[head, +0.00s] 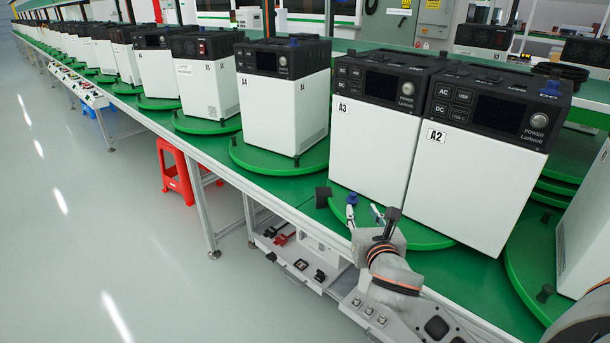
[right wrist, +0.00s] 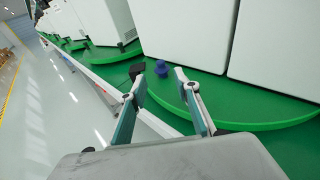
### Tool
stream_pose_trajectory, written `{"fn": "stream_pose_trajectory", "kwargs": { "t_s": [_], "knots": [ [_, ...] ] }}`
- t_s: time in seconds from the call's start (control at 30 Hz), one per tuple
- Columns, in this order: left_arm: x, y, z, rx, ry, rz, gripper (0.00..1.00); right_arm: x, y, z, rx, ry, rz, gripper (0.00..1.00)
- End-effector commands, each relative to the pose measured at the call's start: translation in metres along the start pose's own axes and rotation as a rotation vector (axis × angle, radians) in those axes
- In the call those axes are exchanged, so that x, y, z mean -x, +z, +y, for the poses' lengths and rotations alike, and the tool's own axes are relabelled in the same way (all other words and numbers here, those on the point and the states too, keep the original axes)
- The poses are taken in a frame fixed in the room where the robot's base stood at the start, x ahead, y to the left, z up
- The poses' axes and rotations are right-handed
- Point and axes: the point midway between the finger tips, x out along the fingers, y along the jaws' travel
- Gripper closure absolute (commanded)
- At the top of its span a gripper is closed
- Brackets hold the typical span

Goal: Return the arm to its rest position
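My right gripper (head: 364,213) is in front of the turntable holding the A3 and A2 units, at the front edge of the green line. In the right wrist view its two fingers (right wrist: 160,73) are spread apart with nothing held between them. A small blue knob (head: 352,198) shows just beyond the fingertips; in the right wrist view the knob (right wrist: 161,68) appears between them, near the turntable's edge. I cannot tell whether a finger touches it. My left gripper is not in view.
White unit A3 (head: 366,160) and unit A2 (head: 465,185) stand close behind the gripper on a green turntable (head: 428,237). More units run along the line to the left. A lower shelf with small parts (head: 300,264) and a red stool (head: 175,172) are at left. The floor (head: 130,250) is clear.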

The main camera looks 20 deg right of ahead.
Motion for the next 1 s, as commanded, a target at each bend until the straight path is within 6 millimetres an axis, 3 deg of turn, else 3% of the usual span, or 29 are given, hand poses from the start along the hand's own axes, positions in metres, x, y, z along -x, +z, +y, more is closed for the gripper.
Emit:
{"fn": "stream_pose_trajectory", "kwargs": {
  "t_s": [0.17,0.27,0.47,0.67,0.8,1.0],
  "knots": [
    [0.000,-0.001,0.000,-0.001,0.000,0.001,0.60,0.001,-0.004,0.002,-0.021,0.006,0.008,0.69],
    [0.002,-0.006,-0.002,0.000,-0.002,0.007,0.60,0.005,-0.021,0.009,-0.123,0.034,0.044,0.69],
    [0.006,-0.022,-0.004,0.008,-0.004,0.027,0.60,0.033,-0.095,0.037,-0.599,0.108,0.220,0.69],
    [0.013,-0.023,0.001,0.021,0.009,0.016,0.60,0.086,-0.177,0.063,-1.209,0.077,0.460,0.69],
    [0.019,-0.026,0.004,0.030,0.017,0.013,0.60,0.134,-0.228,0.076,-1.663,-0.035,0.628,0.69],
    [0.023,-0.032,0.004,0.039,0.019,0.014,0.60,0.201,-0.280,0.084,-2.237,-0.286,0.792,0.69]
  ]
}}
